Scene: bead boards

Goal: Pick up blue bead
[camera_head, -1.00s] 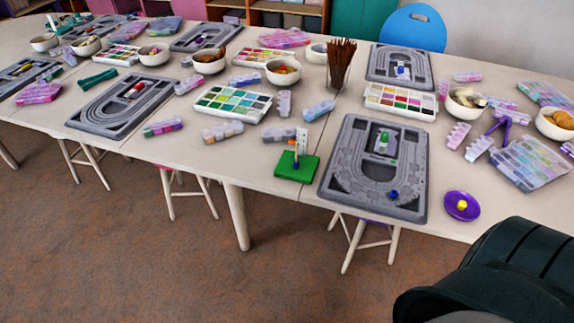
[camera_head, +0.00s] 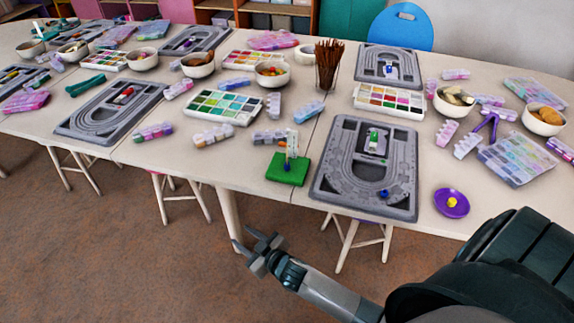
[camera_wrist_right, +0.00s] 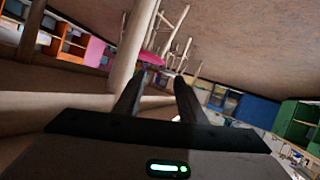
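A small blue bead (camera_head: 383,194) sits near the front right of the grey bead board (camera_head: 325,199) in the head view. A green bead piece (camera_head: 374,143) lies in the middle of that board. My right gripper (camera_head: 259,252) is low in front of the table, over the floor, left of and apart from the blue bead. In the right wrist view its two fingers (camera_wrist_right: 160,77) are spread with nothing between them. The blue bead is not seen in that view. My left gripper is not in view.
A green stand (camera_head: 280,180) with an upright peg is left of the board. A purple dish (camera_head: 464,203) with a yellow bead (camera_head: 452,202) is to its right. A table leg (camera_wrist_right: 137,40) and stools are near the right gripper. Bowls, boxes and other boards crowd the table.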

